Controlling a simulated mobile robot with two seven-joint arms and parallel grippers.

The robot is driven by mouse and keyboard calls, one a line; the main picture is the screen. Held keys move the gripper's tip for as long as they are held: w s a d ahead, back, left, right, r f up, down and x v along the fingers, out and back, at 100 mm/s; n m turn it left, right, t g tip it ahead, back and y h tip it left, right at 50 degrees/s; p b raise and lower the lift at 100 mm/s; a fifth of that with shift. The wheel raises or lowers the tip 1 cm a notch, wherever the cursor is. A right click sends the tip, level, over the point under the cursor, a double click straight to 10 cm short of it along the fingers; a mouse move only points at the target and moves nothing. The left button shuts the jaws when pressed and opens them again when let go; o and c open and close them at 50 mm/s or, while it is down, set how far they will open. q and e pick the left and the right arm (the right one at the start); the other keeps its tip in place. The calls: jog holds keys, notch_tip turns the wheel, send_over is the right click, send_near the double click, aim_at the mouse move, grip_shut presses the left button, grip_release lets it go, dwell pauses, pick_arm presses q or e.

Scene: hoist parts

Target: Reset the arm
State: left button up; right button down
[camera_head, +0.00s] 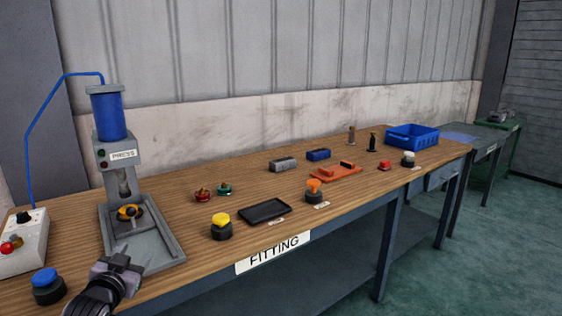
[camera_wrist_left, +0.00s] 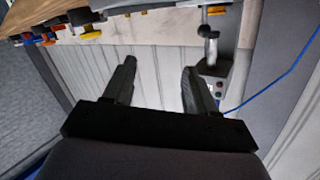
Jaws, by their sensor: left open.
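My left gripper (camera_head: 122,268) is at the lower left of the head view, in front of the press base and above the front part of the bench. It is empty; the left wrist view shows its two fingers (camera_wrist_left: 157,85) standing apart with nothing between them. The press (camera_head: 115,150), with a blue cylinder on top, stands on the bench just behind the gripper. A yellow and black part (camera_head: 130,212) sits on the press base under the ram. My right gripper does not show in either view.
The wooden bench (camera_head: 180,225) carries a blue button (camera_head: 48,285), a control box (camera_head: 22,245), a yellow button (camera_head: 221,225), a black tray (camera_head: 265,210), an orange plate (camera_head: 335,174) and a blue crate (camera_head: 412,137). A blue hose (camera_head: 28,150) runs up to the press. Open floor lies at right.

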pick_arm(q)
jog(key=s+d+f+g+h, duration=0.1)
jog(key=s+d+f, duration=0.2)
jog(key=s+f, duration=0.15)
jog(key=s+d+f+g, duration=0.1)
jog(key=s+d+f, duration=0.1)
jog(key=s+f, duration=0.3)
jog(key=s+d+f+g, duration=0.1)
jog(key=s+d+f, duration=0.2)
jog(key=s, duration=0.5)
jog(key=s+d+f+g+h, duration=0.1)
jog(key=s+d+f, duration=0.2)
jog(key=s+f, duration=0.2)
jog(key=s+d+f+g+h, duration=0.1)
jog(key=s+d+f+g, duration=0.1)
jog(key=s, duration=1)
notch_tip(320, 180, down, 3)
jog(key=shift+d+r+n, duration=0.15)
jog(key=shift+d+n, duration=0.15)
jog(key=shift+d, duration=0.15)
